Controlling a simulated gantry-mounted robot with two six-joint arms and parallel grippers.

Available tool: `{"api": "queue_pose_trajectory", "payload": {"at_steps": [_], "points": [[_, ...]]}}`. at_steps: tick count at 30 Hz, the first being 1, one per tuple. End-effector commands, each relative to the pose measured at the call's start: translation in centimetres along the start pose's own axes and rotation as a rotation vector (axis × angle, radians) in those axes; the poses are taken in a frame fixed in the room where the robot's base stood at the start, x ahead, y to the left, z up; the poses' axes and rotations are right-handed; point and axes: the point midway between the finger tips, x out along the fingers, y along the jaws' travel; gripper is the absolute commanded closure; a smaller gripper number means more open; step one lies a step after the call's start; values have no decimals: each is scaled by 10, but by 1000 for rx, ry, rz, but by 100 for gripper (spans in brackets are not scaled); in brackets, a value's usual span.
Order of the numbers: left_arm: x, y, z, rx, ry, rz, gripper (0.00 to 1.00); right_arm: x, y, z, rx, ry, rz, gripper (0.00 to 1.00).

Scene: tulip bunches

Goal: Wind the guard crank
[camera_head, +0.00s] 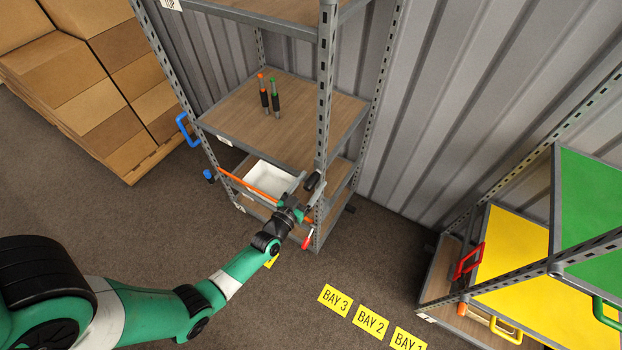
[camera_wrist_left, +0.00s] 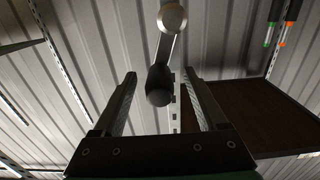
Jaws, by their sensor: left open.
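The crank shows in the left wrist view as a grey arm (camera_wrist_left: 166,48) with a round pale hub at the top and a dark rounded grip (camera_wrist_left: 159,86) at its lower end. The dark grip also shows in the head view (camera_head: 312,181), by the front post of the shelf rack. My left gripper (camera_head: 306,190) is at this post. In the wrist view its two fingers (camera_wrist_left: 160,76) are open, one on each side of the grip, with visible gaps. An orange bar (camera_head: 248,187) crosses the rack front at a lower shelf. My right gripper is out of view.
Two dark-handled tools (camera_head: 270,95) with orange and green tips stand on the wooden shelf (camera_head: 235,120). A white bin (camera_head: 268,178) sits below. A red-handled part (camera_head: 307,238) hangs near the post foot. Cardboard boxes (camera_head: 90,85) are stacked left; a rack with a yellow panel (camera_head: 510,245) stands right.

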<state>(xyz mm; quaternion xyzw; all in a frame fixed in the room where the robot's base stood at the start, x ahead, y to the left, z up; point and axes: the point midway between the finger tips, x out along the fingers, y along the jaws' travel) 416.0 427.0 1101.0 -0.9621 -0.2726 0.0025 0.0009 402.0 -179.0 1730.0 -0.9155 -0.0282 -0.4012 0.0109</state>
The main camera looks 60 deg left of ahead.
Motion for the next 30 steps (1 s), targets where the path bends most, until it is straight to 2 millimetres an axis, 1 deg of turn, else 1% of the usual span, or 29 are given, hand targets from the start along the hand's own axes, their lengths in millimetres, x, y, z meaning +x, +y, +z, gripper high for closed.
{"api": "queue_pose_trajectory", "payload": {"at_steps": [2,5,15,20,23,30], "points": [[-2,0,0,0,-1,0,25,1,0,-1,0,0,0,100],[-10,0,0,0,-4,1,25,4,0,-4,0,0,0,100],[-49,0,-1,0,-3,1,25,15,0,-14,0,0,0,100],[-66,0,0,0,-4,1,25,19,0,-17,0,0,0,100],[-70,0,0,0,-2,0,25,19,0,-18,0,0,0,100],[-70,0,1,0,-1,0,25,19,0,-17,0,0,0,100]]}}
